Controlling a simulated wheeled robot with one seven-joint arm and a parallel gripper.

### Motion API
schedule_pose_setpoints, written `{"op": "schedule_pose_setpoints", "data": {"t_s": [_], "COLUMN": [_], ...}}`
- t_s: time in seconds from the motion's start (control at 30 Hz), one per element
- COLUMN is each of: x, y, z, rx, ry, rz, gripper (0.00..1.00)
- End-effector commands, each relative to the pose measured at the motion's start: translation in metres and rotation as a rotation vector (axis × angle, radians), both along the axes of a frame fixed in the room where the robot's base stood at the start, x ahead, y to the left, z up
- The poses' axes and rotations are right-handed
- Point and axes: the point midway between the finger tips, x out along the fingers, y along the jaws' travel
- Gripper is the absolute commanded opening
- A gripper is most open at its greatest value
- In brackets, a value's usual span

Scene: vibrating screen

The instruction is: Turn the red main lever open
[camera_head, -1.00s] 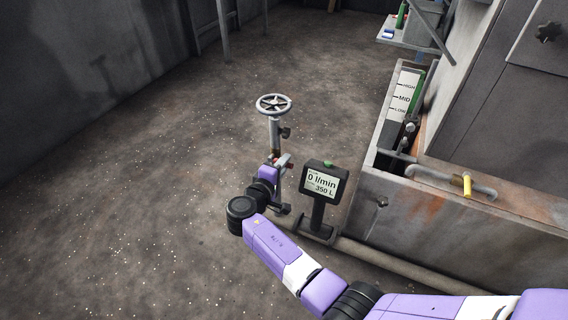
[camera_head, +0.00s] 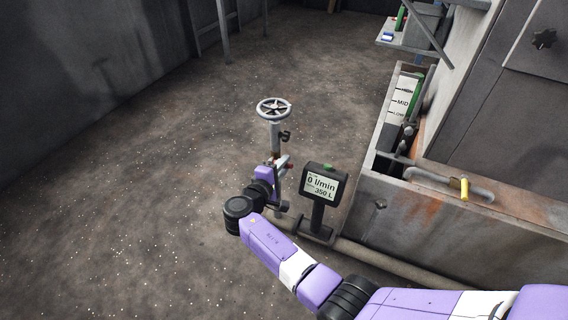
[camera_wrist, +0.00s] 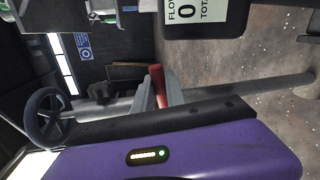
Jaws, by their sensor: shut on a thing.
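The red main lever (camera_wrist: 157,82) shows in the wrist view between the two fingers of my gripper (camera_wrist: 160,92), which is shut on it. In the head view only a small bit of red shows beside my gripper (camera_head: 282,166), at the upright valve pipe. A grey handwheel (camera_head: 273,108) tops that pipe, and it also shows at the left of the wrist view (camera_wrist: 48,114). My wrist and fingers hide most of the lever and its pivot in the head view. The flow display (camera_head: 321,184) stands just right of the valve and reads 0 l/min and 350 L.
The floor (camera_head: 150,170) at the left is clear.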

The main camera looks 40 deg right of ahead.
Motion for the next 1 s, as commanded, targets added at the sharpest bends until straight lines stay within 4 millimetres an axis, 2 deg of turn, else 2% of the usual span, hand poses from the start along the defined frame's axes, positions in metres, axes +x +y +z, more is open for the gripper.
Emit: {"op": "schedule_pose_setpoints", "data": {"t_s": [0.5,1.0], "x": [0.005,0.006], "y": [0.003,0.003], "z": [0.013,0.014], "rx": [-0.103,-0.119], "ry": [0.285,0.329], "rz": [0.003,0.005], "gripper": [0.0,0.0]}}
